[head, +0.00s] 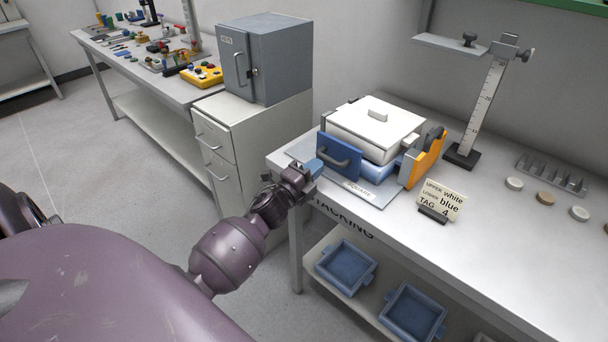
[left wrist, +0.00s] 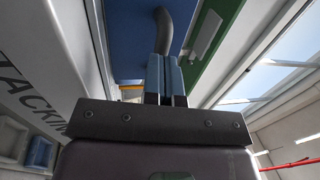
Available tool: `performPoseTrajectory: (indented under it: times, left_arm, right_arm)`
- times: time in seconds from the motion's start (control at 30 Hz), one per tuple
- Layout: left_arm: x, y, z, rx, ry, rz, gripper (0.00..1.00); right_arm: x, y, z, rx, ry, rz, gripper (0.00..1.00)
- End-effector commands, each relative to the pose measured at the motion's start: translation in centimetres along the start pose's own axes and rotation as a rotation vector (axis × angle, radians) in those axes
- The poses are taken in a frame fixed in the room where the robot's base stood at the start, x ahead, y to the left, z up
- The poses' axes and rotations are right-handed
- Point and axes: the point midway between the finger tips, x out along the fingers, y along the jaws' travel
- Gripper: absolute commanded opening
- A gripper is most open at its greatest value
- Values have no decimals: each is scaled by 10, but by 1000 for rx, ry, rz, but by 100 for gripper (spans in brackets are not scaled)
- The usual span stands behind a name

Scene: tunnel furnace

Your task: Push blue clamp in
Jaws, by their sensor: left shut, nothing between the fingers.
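The blue clamp (head: 340,158) is an upright blue plate with a dark handle, standing at the left side of the stacked boxes on the table. In the left wrist view the blue plate (left wrist: 132,35) and its dark handle (left wrist: 165,30) show just past the fingertips. My left gripper (head: 312,168) is shut and empty, with its fingertips close to the clamp's left edge; I cannot tell whether they touch it. It also shows in the left wrist view (left wrist: 165,75). My right gripper is not in view.
A white lidded box (head: 375,125) sits on a blue box (head: 376,172), with an orange clamp (head: 424,160) on the right. A card (head: 442,198) reads upper white, lower blue, tag 4. A height gauge (head: 485,105) stands behind. Blue trays (head: 346,267) lie on the lower shelf.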

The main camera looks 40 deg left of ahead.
Motion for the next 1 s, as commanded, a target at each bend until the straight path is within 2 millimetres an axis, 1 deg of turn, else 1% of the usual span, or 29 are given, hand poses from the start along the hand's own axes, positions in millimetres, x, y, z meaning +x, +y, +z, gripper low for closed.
performPoseTrajectory:
  times: [0.03,0.13,0.57,0.83,1.0]
  left_arm:
    - [4,0,0,0,0,0,0]
    - [8,0,0,0,0,1,0]
    - [11,1,0,0,0,0,0]
    - [35,6,-1,-1,1,0,0]
    - [38,5,0,0,0,0,0]
  right_arm:
    - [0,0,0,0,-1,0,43]
    - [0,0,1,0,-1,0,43]
    - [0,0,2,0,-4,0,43]
    - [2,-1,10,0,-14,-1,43]
    - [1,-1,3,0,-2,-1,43]
